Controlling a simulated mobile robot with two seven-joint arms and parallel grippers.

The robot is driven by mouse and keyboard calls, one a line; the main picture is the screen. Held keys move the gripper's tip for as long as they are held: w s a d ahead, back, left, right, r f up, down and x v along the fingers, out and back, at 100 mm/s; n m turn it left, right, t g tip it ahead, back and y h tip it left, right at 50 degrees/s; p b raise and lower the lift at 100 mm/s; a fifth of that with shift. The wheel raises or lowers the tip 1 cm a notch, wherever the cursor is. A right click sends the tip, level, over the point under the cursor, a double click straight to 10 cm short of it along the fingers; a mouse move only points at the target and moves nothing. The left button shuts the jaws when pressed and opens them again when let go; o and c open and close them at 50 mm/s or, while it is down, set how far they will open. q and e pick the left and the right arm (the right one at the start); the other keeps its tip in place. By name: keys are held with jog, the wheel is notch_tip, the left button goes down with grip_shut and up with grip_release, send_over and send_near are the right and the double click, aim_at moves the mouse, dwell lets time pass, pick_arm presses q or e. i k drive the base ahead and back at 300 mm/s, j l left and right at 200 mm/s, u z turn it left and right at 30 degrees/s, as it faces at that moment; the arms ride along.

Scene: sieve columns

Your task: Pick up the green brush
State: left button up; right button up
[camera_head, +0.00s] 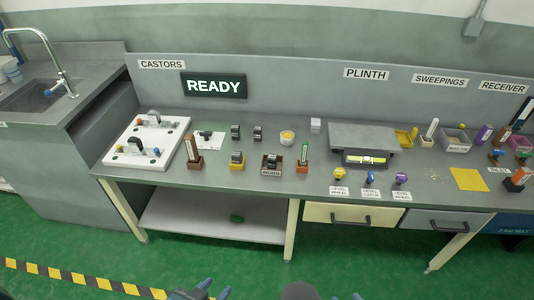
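A small upright green item (304,150) stands in a brown holder (302,168) near the front of the bench, in the middle of the view. It may be the green brush, but it is too small to be sure. Only the tips of my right gripper (346,297) show at the bottom edge.
The grey bench (215,180) carries a white castor board (147,141), small blocks, a plinth (362,136), knobs with labels and a yellow sheet (468,179). Drawers (353,215) sit under its right part. A sink (35,95) is at left. Green floor is clear in front.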

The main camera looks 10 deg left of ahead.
aim_at(303, 162)
jog(key=i+l+u, duration=0.2)
jog(key=i, duration=0.2)
jog(key=i+l+u, duration=0.15)
jog(key=i, duration=0.2)
jog(key=i+l+u, duration=0.2)
jog(key=i, duration=0.15)
